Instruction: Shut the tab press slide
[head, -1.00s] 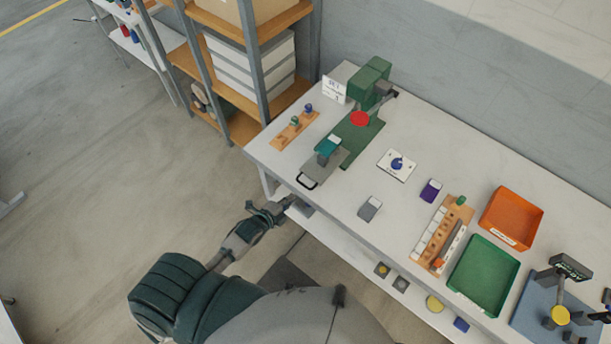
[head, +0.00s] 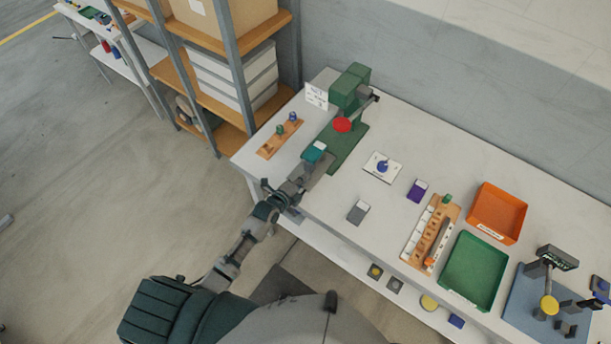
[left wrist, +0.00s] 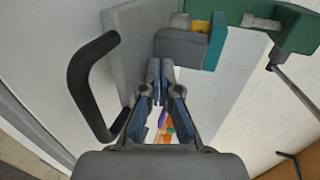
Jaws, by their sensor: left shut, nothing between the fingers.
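The green tab press (head: 350,90) stands at the table's back left, with a red disc (head: 342,125) on it. Its grey slide (head: 322,168) sticks out toward the front edge and carries a teal-topped block (head: 314,152). In the left wrist view the slide plate (left wrist: 138,40) shows with its black handle (left wrist: 88,85) and the grey and teal block (left wrist: 190,47). My left gripper (head: 296,182) is at the slide's front end and covers the handle in the head view. Its shut, empty fingertips (left wrist: 160,72) are beside the handle, over the slide's edge; contact is unclear. My right gripper is out of view.
A wooden peg strip (head: 279,139) lies left of the press, near a white sign (head: 316,96). To the right are a white card with a blue knob (head: 382,168), a grey block (head: 358,212), a purple block (head: 417,190), and orange (head: 497,213) and green trays (head: 474,270).

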